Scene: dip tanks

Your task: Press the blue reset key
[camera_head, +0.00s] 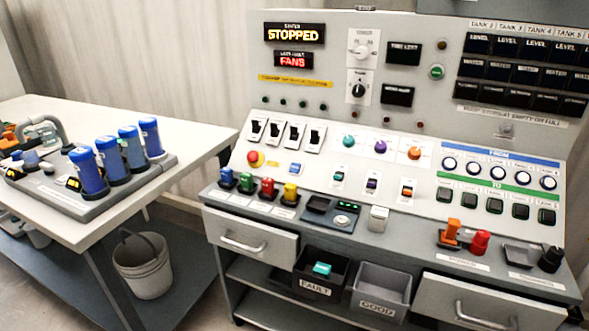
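A blue-topped part (226,177) also stands at the left end of a row of coloured parts on the ledge below. The upper display (294,34) reads STOPPED and a smaller one (293,60) reads FANS. Neither of my grippers is in view.
Black rocker switches (274,129) stand above the key. Red (266,188) and yellow (290,192) parts rise from the ledge below it. At left, a white table (100,240) carries a tray with several blue cylinders (130,148). A bucket (143,265) stands below.

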